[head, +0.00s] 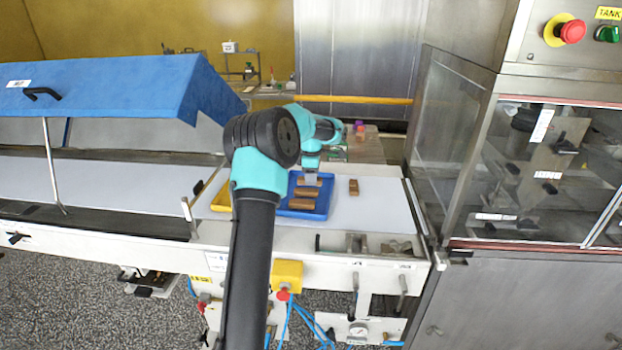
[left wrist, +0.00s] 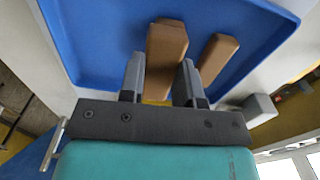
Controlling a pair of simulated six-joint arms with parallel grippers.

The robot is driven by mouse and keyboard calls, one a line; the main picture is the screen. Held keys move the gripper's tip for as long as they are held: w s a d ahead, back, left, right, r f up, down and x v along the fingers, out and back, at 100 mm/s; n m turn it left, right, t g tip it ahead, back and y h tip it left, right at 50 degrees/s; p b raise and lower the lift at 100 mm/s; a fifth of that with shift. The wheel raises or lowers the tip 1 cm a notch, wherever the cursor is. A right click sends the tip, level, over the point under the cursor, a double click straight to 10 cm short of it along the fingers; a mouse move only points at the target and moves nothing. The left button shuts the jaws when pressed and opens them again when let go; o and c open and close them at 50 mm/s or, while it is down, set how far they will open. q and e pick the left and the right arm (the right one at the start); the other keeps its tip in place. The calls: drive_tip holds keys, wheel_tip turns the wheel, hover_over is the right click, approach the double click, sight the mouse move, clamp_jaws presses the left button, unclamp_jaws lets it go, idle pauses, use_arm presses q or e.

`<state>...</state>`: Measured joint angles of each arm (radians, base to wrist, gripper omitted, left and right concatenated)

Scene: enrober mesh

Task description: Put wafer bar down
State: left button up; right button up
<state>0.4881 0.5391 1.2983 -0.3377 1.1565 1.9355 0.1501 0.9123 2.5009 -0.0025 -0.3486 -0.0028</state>
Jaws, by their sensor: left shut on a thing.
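My left gripper (head: 310,181) reaches over the blue tray (head: 323,207) from above. In the left wrist view, my left gripper (left wrist: 160,78) is shut on a brown wafer bar (left wrist: 163,55), which sits between its two grey fingers over the blue tray (left wrist: 95,45). Another brown bar (left wrist: 218,58) lies beside it to the right in the tray. In the head view, brown bars (head: 305,192) and (head: 300,204) show in the tray below the gripper. Whether the held bar touches the tray floor I cannot tell. My right gripper is not in view.
One brown bar (head: 353,187) lies on the white belt (head: 375,212) right of the blue tray. A yellow tray (head: 221,199) is left of it, partly behind my arm. A blue hood (head: 110,92) stands at left and a glass-fronted metal machine (head: 455,140) at right.

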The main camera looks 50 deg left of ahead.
use_arm(q)
drive_tip(key=shift+w+a+f, duration=0.15)
drive_tip(key=shift+w+a, duration=0.9)
drive_tip(key=shift+a, duration=0.2)
drive_tip(key=shift+w+a+f, duration=0.15)
drive_tip(key=shift+w+a, duration=0.85)
drive_tip(key=shift+a, duration=0.2)
drive_tip(key=shift+f, duration=1.75)
drive_tip(key=shift+f, duration=0.15)
drive_tip(key=o, duration=0.7)
wheel_tip(320, 180, up, 12)
drive_tip(key=shift+r, duration=0.15)
